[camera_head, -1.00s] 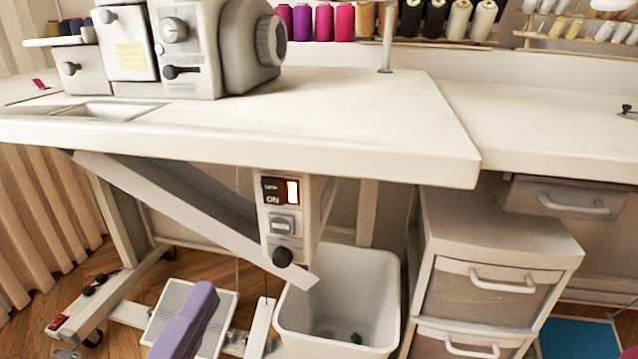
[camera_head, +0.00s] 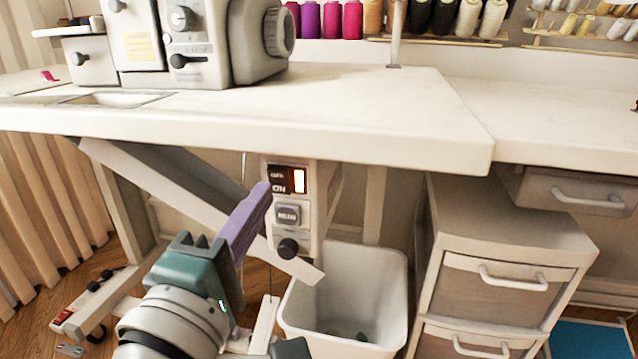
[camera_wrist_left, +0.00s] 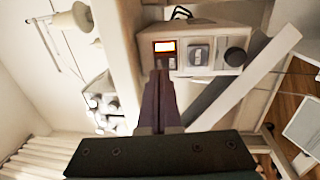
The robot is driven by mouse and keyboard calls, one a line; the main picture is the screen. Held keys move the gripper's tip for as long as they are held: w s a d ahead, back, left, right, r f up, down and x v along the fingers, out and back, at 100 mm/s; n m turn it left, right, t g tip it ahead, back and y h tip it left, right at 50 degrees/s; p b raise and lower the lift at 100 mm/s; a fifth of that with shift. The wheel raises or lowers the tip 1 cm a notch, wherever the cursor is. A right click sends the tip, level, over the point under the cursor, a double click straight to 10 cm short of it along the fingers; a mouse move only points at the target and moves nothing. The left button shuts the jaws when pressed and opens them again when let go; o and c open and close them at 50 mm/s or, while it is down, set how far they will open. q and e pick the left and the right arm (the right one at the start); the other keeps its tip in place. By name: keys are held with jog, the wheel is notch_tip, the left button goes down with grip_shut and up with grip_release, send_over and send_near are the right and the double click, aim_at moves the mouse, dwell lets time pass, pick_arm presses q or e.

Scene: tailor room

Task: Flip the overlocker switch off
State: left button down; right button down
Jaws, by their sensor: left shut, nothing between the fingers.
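The overlocker switch (camera_head: 284,180) is a dark red-brown rocker with "ON" lettering and a bright lit part at its right, on a pale control box (camera_head: 322,195) under the table edge. The overlocker (camera_head: 205,48) stands on the table above.
Below the switch are a grey button (camera_head: 288,214) and a black knob (camera_head: 288,248). The table (camera_head: 390,125) overhangs the box. A slanted metal bar (camera_head: 165,185) runs beneath it. A white bin (camera_head: 390,290) and a drawer unit (camera_head: 510,270) stand to the right.

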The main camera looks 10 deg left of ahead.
aim_at(274, 170)
pick_arm(q)
jog(key=shift+w+r, duration=0.1)
jog(key=shift+w, duration=1.2)
jog(key=shift+w+r, duration=0.1)
jog(key=shift+r, duration=0.1)
jog(key=r+g+p, duration=0.1)
jog(key=p, duration=0.2)
jog(key=shift+p, duration=0.35)
jog(key=shift+w+f+p, duration=0.1)
jog(key=shift+f+p, duration=0.05)
jog(key=shift+p, duration=0.15)
jog(key=shift+f, duration=0.1)
